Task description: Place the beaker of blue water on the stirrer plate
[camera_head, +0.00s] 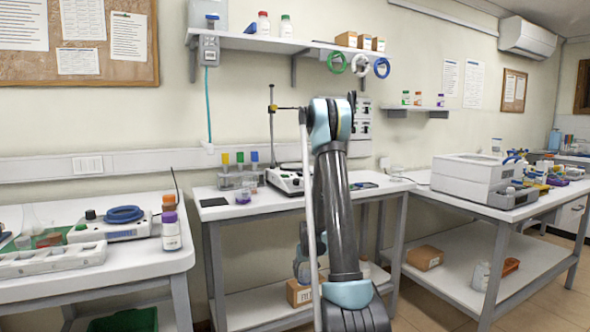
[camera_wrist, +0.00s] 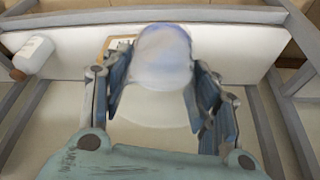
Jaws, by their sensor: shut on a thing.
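My gripper (camera_wrist: 156,98) is shut on a translucent beaker (camera_wrist: 163,58) with a pale bluish tint, held between both fingers in the wrist view. How much blue water it holds is hard to tell. In the head view, the gripper end hangs low behind my arm, in front of the middle table and below its top, mostly hidden. The white stirrer plate (camera_head: 284,181) with its upright rod stands on the middle table; my arm hides its right part. The held beaker is apart from the plate and lower than it.
The middle table (camera_head: 212,211) also holds a rack of coloured-cap tubes (camera_head: 238,172), a small beaker with purple liquid (camera_head: 243,196) and a dark flat pad (camera_head: 213,202). Its lower shelf holds a cardboard box (camera_head: 299,293). A white bottle (camera_wrist: 33,55) shows in the wrist view.

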